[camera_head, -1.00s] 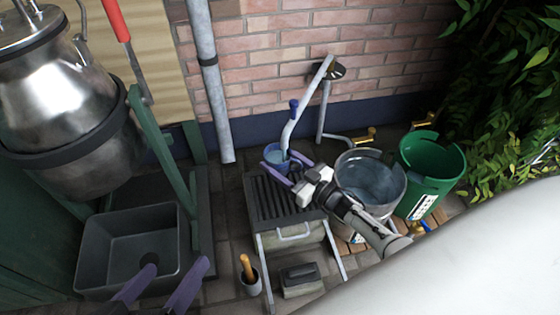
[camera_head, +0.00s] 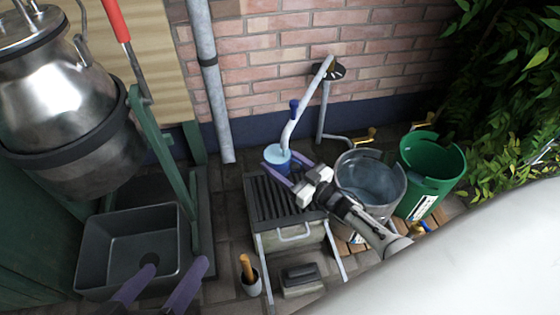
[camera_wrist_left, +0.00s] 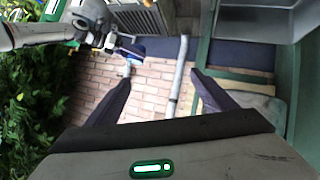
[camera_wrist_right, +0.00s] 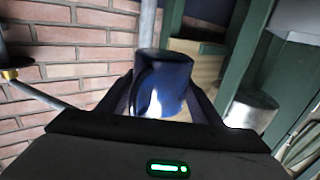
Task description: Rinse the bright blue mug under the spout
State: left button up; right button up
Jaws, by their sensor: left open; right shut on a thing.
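The bright blue mug (camera_head: 285,169) is upright under the lower end of the white spout (camera_head: 301,113), above the slatted grate. A pale blue, water-like surface (camera_head: 276,157) fills its mouth close to the rim. My right gripper (camera_head: 283,168) is shut around the mug's sides. The right wrist view shows the mug (camera_wrist_right: 163,82) between the fingers, with a bright reflection on its dark blue wall. My left gripper (camera_head: 163,284) is open and empty in front of the grey basin; its spread fingers (camera_wrist_left: 160,95) also show in the left wrist view.
The slatted grate stand (camera_head: 265,215) is beneath the mug. A metal bucket of water (camera_head: 343,180) and a green bucket (camera_head: 430,165) stand to its right. A grey basin (camera_head: 95,270) and large metal churn (camera_head: 90,170) are at left. A wooden-handled tool (camera_head: 247,267) stands in front.

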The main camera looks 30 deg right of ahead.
jog(key=shift+r, duration=0.1)
dwell(0.3)
jog(key=shift+s+a+r+p, duration=0.1)
jog(key=shift+s+r+p, duration=0.1)
jog(key=shift+s+p, duration=0.25)
jog(key=s+p, duration=0.1)
jog(key=s+a+p, duration=0.1)
jog(key=s, duration=0.1)
jog(key=shift+r, duration=0.2)
pick_arm(q)
jog(key=s+a+f+g+y+p, duration=0.1)
jog(key=a+f+y+p, duration=0.2)
jog(key=a+f+p, duration=0.1)
jog(key=shift+a+g+p, duration=0.15)
jog(key=shift+g+p, duration=0.15)
jog(key=shift+p, duration=0.25)
pick_arm(e)
send_near(280, 168)
jog(key=shift+s+a+r, duration=0.2)
jog(key=shift+a, duration=0.7)
jog(key=shift+s+a+r, duration=0.2)
jog(key=shift+a, duration=0.7)
jog(key=shift+s+a+r, duration=0.2)
jog(key=shift+a, duration=0.65)
pick_arm(q)
jog(key=shift+s+f, duration=0.1)
jog(key=shift+s, duration=0.05)
